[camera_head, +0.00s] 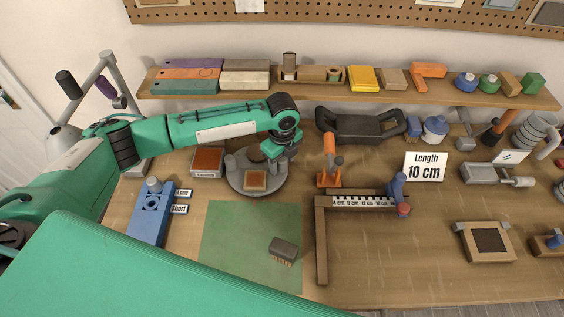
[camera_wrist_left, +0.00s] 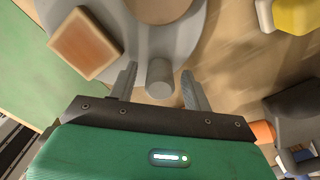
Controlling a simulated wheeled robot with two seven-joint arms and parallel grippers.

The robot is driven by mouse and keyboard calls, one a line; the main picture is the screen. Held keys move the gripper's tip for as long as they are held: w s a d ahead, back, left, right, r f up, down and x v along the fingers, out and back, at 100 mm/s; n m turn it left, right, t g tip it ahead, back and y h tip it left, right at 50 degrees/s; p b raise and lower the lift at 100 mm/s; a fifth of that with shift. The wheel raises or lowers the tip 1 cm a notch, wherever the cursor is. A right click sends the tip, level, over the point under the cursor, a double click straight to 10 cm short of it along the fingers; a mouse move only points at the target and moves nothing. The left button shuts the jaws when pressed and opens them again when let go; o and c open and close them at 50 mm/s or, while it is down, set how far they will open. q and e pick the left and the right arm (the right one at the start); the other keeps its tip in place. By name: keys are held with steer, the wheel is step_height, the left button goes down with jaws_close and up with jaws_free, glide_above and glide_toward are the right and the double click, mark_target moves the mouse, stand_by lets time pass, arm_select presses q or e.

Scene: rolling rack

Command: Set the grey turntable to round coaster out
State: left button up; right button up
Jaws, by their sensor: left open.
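The grey turntable (camera_head: 264,191) stands on the bench behind the green mat. A square tan-framed tile with an orange-brown middle (camera_head: 255,180) lies on its front part; the tile also shows in the left wrist view (camera_wrist_left: 85,43). A round tan piece (camera_wrist_left: 157,8) on the turntable is cut by the top edge of the wrist view. My left gripper (camera_head: 277,153) is over the turntable's right side. In the wrist view its open fingers (camera_wrist_left: 160,76) stand either side of a grey upright peg (camera_wrist_left: 159,86), with gaps showing. The arm hides part of the turntable from the head. My right gripper is not seen.
A red-topped box (camera_head: 207,162) stands left of the turntable, and an orange clamp (camera_head: 329,168) to its right. The green mat (camera_head: 235,230) holds a dark grey block (camera_head: 284,248). A blue block (camera_head: 150,215) is at left. A loaded shelf (camera_head: 400,95) runs behind.

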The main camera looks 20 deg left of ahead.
arm_select(q)
jaws_close()
